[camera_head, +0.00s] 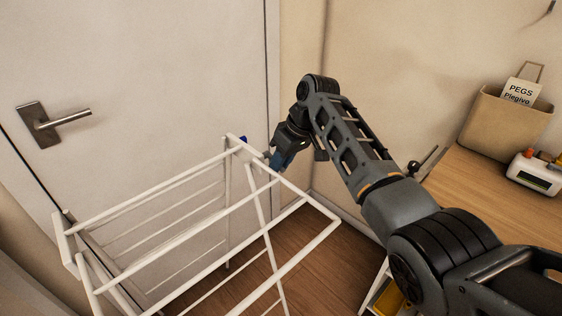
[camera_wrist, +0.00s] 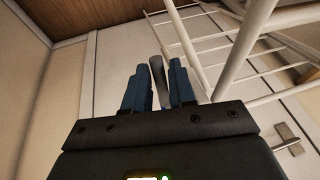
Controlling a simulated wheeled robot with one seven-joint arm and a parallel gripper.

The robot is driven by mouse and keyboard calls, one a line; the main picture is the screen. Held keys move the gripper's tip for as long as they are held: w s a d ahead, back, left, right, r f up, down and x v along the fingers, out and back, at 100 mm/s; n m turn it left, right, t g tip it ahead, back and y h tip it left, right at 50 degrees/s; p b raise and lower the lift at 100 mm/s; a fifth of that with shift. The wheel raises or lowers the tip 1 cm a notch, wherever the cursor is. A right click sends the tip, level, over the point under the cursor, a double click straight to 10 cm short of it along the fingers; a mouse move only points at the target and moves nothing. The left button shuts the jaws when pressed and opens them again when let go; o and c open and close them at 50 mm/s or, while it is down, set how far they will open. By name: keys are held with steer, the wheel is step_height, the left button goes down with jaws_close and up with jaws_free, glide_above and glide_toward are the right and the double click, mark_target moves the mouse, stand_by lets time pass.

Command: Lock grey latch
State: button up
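A white drying rack (camera_head: 186,182) stands in front of the door. At its far top corner, a small dark blue piece (camera_head: 243,139) shows in the head view. My gripper (camera_head: 277,163) is at the right side of that corner, with its blue fingers pointing down and left. In the wrist view, the fingers (camera_wrist: 157,70) are apart, with a slim grey piece (camera_wrist: 158,82), likely the grey latch, between them. I cannot tell whether the fingers touch it. The gripper hides most of this piece in the head view.
A white door (camera_head: 150,70) with a metal handle (camera_head: 50,122) is behind the rack. A wooden table (camera_head: 465,190) at the right holds a beige peg bag (camera_head: 500,122) and a white device (camera_head: 537,172). The rack's white bars (camera_wrist: 242,45) run close to the fingers.

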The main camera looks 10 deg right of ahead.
steer(key=v, duration=0.8)
steer(key=shift+b, duration=0.3)
steer(key=shift+d+f, duration=0.1)
